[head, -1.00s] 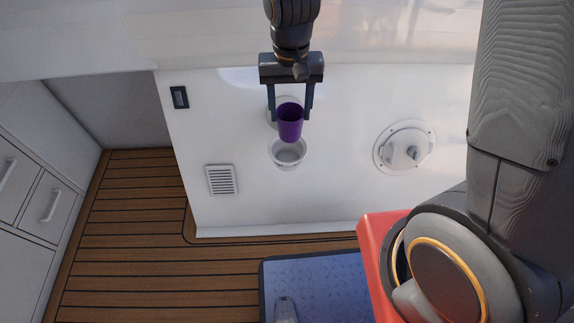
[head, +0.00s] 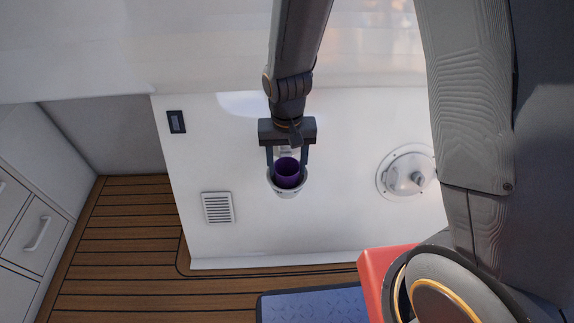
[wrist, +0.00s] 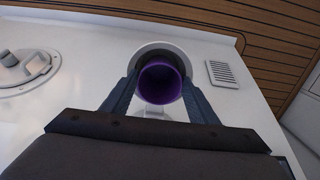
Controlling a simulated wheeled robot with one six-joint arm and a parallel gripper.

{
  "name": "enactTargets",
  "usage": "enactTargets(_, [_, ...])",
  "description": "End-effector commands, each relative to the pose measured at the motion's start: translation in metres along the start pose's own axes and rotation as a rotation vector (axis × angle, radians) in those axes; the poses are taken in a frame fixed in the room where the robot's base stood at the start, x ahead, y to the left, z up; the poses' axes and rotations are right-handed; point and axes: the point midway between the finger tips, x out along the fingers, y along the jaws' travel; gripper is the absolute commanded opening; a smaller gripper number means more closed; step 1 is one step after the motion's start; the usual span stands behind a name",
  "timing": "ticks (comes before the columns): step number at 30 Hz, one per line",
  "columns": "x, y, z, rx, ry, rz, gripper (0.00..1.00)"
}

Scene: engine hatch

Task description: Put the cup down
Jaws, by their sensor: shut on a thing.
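The purple cup (head: 287,173) is between the fingers of my gripper (head: 287,160), which is shut on it. In the head view the cup sits within the outline of a white ring-shaped holder (head: 288,192) on the white panel. In the wrist view the cup (wrist: 160,82) shows its open mouth, with a finger on each side of my gripper (wrist: 158,98). The holder's pale rim (wrist: 160,47) shows behind the cup there. The cup's base is hidden, so I cannot tell whether it touches the holder.
A round white fitting with a latch (head: 408,174) is to the right on the panel. A vent grille (head: 218,208) and a dark switch (head: 176,122) are to the left. Wooden floor (head: 120,260) and white drawers (head: 30,235) lie beyond the panel's left edge.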

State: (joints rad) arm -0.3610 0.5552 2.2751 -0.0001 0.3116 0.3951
Motion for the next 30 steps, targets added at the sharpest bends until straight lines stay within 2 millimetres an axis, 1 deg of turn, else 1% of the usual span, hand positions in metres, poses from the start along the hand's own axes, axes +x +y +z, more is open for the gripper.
enactTargets(7, [0.000,0.000,0.000,0.000,0.001,0.000,0.15])
enactTargets(11, [0.004,0.000,0.000,0.000,0.000,0.000,0.15])
enactTargets(12, [0.003,0.000,0.000,0.000,0.000,0.000,0.61])
enactTargets(14, [0.003,0.000,0.000,0.000,0.001,0.000,0.71])
enactTargets(15, [0.003,0.000,0.000,0.000,0.001,0.000,0.73])
enactTargets(25, [0.000,0.000,0.000,0.000,0.002,-0.001,0.73])
enactTargets(28, [-0.011,0.000,-0.001,0.000,0.003,-0.001,0.73])
enactTargets(30, [-0.022,-0.001,-0.001,0.000,0.004,-0.002,0.73])
